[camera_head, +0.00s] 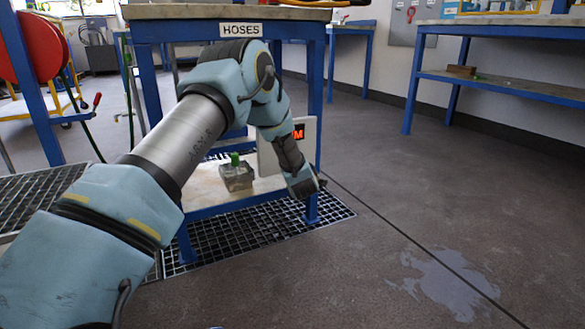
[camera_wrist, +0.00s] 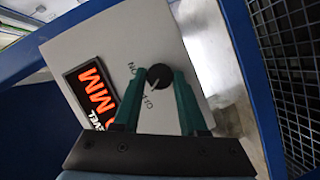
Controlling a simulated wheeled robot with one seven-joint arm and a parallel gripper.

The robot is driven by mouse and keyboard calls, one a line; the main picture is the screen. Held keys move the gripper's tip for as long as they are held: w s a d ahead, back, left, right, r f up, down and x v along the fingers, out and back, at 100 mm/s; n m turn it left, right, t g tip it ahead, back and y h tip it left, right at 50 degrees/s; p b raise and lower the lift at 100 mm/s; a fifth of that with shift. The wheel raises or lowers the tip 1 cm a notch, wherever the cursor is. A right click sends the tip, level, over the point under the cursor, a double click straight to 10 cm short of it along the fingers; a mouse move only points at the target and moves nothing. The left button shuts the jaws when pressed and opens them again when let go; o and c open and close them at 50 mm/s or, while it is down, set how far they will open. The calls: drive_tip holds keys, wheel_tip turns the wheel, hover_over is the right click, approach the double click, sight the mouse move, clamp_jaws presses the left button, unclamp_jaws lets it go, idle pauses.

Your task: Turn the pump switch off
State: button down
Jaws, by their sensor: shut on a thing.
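The pump switch (camera_wrist: 159,77) is a round black knob with a pale pointer line, on a light grey panel (camera_wrist: 112,45). Lettering that seems to read ON and OFF stands at its left and below left. The pale line seems to slant down and left; its exact setting is hard to read. My gripper (camera_wrist: 164,78) has its two teal fingers on either side of the knob, closed on it. In the head view the panel (camera_head: 308,127) stands on the lower shelf of the bench, partly behind my arm; the knob is hidden there.
A red-lit level display (camera_wrist: 92,88) is on the panel. A grey block with a green top (camera_head: 236,175) stands left of it on the shelf. The blue bench legs (camera_head: 312,95) are close by. Floor grating lies below, and open floor lies to the right.

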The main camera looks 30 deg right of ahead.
drive_tip(key=shift+f+n+t+b, duration=0.2)
drive_tip(key=shift+n+t+b, duration=0.15)
drive_tip(key=shift+n, duration=0.35)
drive_tip(key=shift+h, duration=0.3)
drive_tip(key=shift+c, duration=2.2)
unclamp_jaws()
drive_tip(key=shift+r, duration=0.1)
drive_tip(key=p+v, duration=0.4)
drive_tip(key=v, duration=0.6)
drive_tip(key=shift+s+a, duration=0.2)
drive_tip(key=shift+s, duration=0.15)
